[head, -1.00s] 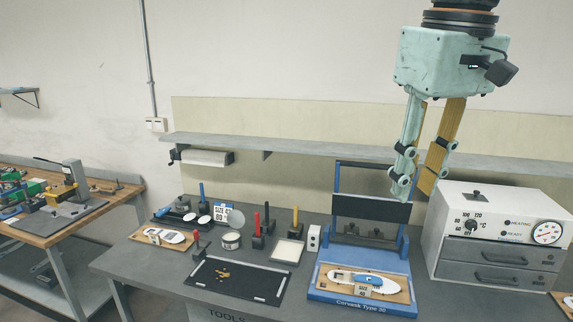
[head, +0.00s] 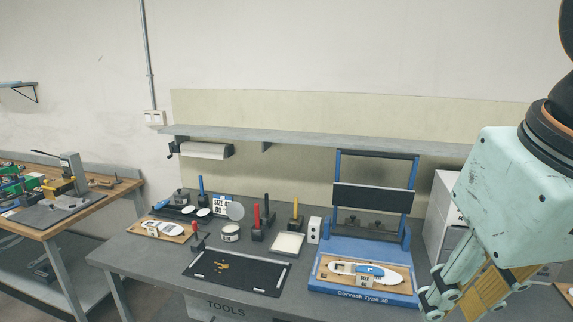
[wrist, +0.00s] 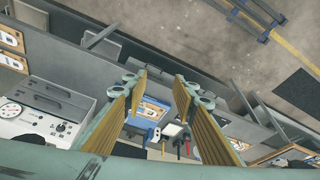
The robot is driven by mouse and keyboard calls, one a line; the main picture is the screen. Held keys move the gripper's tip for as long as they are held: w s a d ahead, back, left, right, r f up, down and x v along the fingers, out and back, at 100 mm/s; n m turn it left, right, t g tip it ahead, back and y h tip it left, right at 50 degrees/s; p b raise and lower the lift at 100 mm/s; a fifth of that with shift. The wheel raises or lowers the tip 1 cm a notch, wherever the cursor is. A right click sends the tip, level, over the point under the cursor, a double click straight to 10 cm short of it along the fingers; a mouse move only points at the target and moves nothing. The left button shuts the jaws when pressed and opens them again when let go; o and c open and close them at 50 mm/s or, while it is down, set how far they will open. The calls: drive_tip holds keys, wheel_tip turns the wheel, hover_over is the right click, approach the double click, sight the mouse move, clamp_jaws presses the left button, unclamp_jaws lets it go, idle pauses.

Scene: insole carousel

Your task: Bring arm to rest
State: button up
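My gripper (head: 455,298) hangs at the right of the head view, close to the camera, in front of the oven and to the right of the blue press. In the wrist view my gripper (wrist: 160,85) shows two yellow-padded fingers spread apart with nothing between them. Beyond the fingers, the workbench shows at a distance. The blue Carvesk press (head: 362,297) holds a wooden board with a white insole (head: 345,270) on it. My gripper touches nothing that I can see.
The oven (head: 440,215) is mostly hidden behind my gripper; it also shows in the wrist view (wrist: 40,108). A black mat (head: 235,280), tool stands and a white tray (head: 288,244) lie left of the press. A grey shelf (head: 310,143) runs along the wall.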

drive_tip(key=shift+m, duration=0.3)
drive_tip(key=s+f, duration=0.3)
drive_tip(key=shift+s+f+b, duration=0.25)
drive_tip(key=shift+f+b, duration=0.1)
drive_tip(key=shift+f, duration=0.05)
